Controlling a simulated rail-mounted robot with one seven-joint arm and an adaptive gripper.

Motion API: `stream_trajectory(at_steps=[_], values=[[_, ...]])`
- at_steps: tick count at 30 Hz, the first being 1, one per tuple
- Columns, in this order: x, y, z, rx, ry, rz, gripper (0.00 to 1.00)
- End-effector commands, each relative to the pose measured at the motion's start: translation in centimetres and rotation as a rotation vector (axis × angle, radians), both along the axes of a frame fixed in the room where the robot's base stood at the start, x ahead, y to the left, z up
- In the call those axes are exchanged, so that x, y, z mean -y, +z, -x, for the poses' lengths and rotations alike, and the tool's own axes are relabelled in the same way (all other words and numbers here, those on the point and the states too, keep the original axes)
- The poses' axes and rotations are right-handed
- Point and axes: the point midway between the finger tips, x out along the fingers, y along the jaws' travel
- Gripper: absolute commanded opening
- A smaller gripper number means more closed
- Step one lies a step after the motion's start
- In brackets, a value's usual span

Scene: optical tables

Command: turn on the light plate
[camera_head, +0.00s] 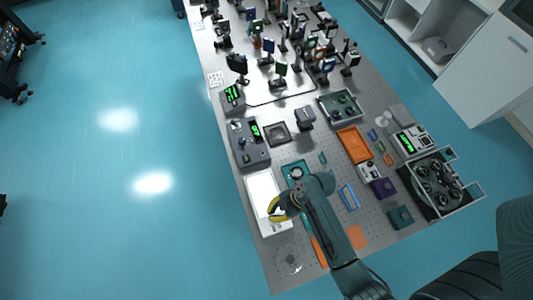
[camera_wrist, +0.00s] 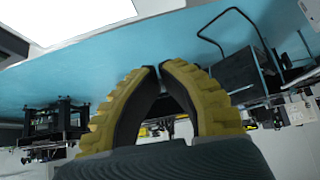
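The light plate (camera_head: 263,188) is a flat white rectangle lying near the left edge of the optical table. Its white surface (camera_wrist: 75,12) also fills the top left of the wrist view, beyond my fingertips. My gripper (camera_head: 271,210), with yellow ribbed fingers, is over the lower right part of the plate in the head view. In the wrist view the fingertips (camera_wrist: 158,67) come together with nothing held between them. My arm and fingers hide part of the plate's right side. I cannot make out a switch on it, nor whether the fingers touch it.
A grey box with a green display (camera_head: 249,143) stands just above the plate. A teal-framed device (camera_head: 294,170) is to its right, partly behind my arm. An orange tray (camera_head: 354,144) lies further right. Clear teal floor (camera_head: 150,235) is left of the table.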

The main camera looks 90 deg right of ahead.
Motion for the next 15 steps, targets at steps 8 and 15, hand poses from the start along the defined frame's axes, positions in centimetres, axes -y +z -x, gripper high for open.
stream_trajectory(at_steps=[8, 15], values=[[1.4, 3.0, 3.4, 0.001, -0.002, 0.003, 0.0], [1.4, 3.5, 3.8, 0.0, 0.002, 0.001, 0.0]])
